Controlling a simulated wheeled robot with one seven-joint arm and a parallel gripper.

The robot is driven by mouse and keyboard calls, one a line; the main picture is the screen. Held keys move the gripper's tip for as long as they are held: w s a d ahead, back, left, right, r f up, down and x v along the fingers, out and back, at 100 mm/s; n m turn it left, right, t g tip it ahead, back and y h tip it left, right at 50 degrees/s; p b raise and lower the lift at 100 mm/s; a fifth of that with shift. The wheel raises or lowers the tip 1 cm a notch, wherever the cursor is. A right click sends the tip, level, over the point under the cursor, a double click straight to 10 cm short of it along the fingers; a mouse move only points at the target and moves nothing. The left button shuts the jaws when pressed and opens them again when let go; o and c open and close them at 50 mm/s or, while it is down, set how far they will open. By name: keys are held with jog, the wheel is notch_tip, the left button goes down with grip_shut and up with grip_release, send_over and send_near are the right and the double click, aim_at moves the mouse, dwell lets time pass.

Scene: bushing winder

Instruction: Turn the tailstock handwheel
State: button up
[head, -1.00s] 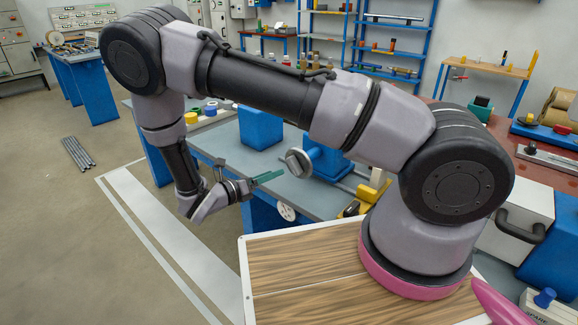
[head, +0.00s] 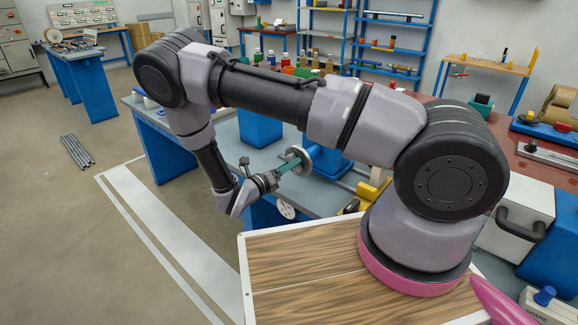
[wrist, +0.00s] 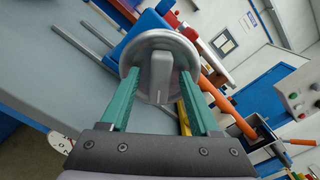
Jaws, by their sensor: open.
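The tailstock handwheel is a round grey metal disc (head: 305,153) with a raised flat bar across its middle, on the blue tailstock (head: 332,165). In the wrist view the disc (wrist: 133,55) faces me, with the bar (wrist: 160,78) near the centre. My gripper (wrist: 160,76) is open, with one green finger on each side of the bar and a gap to it on both sides. The fingertips overlap the disc's face in the picture; I cannot tell whether they touch it. In the head view my gripper (head: 291,163) is right in front of the wheel.
The tailstock stands on a grey-topped blue bench (head: 325,197) with rails. A yellow part (head: 370,192) lies to its right. In the wrist view orange bars (wrist: 240,118) run on the right. A small white wheel (head: 286,208) is on the bench front below.

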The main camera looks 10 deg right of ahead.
jog(key=shift+w+d, duration=0.1)
jog(key=shift+d, duration=0.05)
jog(key=shift+c, duration=0.3)
grip_shut()
jog(key=shift+m, duration=2.2)
jog(key=shift+o, duration=0.3)
grip_release()
jog(key=v, duration=1.1)
jog(key=shift+d, duration=0.1)
